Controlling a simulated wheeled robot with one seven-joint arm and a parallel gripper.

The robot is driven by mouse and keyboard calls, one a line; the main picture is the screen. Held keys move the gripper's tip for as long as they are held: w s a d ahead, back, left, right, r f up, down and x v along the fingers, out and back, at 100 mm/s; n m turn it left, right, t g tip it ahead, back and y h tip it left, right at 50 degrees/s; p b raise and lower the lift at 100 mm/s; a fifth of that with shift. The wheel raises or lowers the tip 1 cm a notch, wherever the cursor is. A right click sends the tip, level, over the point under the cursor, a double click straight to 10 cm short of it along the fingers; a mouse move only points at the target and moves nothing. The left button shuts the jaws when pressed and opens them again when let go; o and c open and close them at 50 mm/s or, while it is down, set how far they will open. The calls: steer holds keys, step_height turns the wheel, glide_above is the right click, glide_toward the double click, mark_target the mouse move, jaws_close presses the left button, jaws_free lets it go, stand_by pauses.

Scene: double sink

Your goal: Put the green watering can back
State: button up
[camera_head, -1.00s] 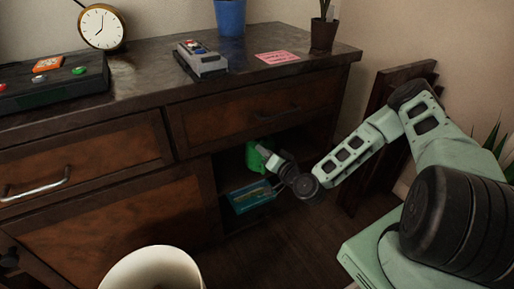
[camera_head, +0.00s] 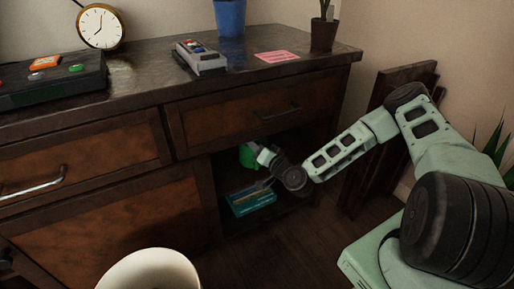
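The green watering can (camera_head: 247,156) is inside the open lower compartment of the dark wooden cabinet (camera_head: 190,190), under the right drawer. Only a part of it shows; the rest is behind my gripper and in shadow. My gripper (camera_head: 262,157) reaches into the compartment from the right, with its end right at the can. The fingers are too small and dark to tell whether they are shut on the can or just beside it.
A teal box (camera_head: 250,200) sits low in the compartment, below my gripper. A white round container (camera_head: 150,272) stands at the bottom front. Clock (camera_head: 101,26), blue pot (camera_head: 230,17) and plant pot (camera_head: 323,35) stand on top. Dark boards (camera_head: 385,130) lean at right.

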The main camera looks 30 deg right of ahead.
steer(key=shift+s, duration=0.15)
steer(key=s+d+p, duration=0.1)
steer(key=s+p, duration=0.2)
steer(key=s, duration=0.8)
steer(key=s+a+r+n+g+y, duration=0.2)
steer(key=a+n+g, duration=0.4)
steer(key=a, duration=0.1)
steer(key=s+a+r+n+g+y, duration=0.1)
steer(key=a+n+g+y, duration=0.1)
steer(key=a+n+g, duration=0.45)
steer(key=s+a+r+n+g+h, duration=0.1)
steer(key=s+a+r+g+h, duration=0.1)
steer(key=s+r, duration=0.7)
steer(key=s+a+r+n+g+h, duration=0.1)
steer(key=s+a+r+g+h, duration=0.2)
steer(key=s+r, duration=0.7)
steer(key=s+a, duration=0.2)
steer(key=s, duration=0.1)
steer(key=shift+s+a+n, duration=0.15)
steer(key=shift+s+n, duration=0.2)
steer(key=shift+s, duration=0.05)
steer(key=shift+r, duration=0.1)
